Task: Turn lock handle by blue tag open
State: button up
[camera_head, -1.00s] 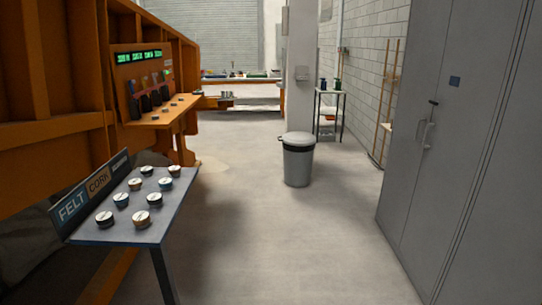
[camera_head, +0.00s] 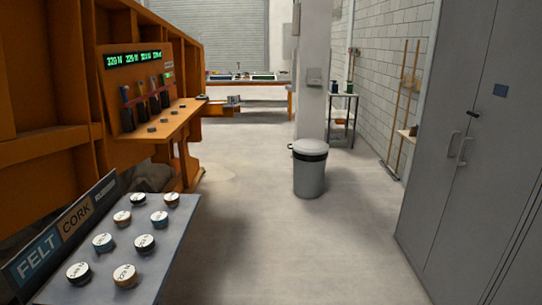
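A tall grey metal cabinet (camera_head: 460,215) with two doors stands at the right of the head view. My gripper is not in view.
A grey lidded bin (camera_head: 310,172) stands on the floor left of the cabinet. A table of labelled round pucks (camera_head: 144,244) is at the lower left, beside an orange frame (camera_head: 50,155). The floor (camera_head: 270,250) between table and cabinet is clear.

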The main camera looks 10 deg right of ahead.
aim_at(477, 115)
jog(key=z, duration=0.05)
jog(key=i, duration=1.6)
jog(key=z, duration=0.25)
jog(key=i, duration=1.45)
jog(key=z, duration=0.2)
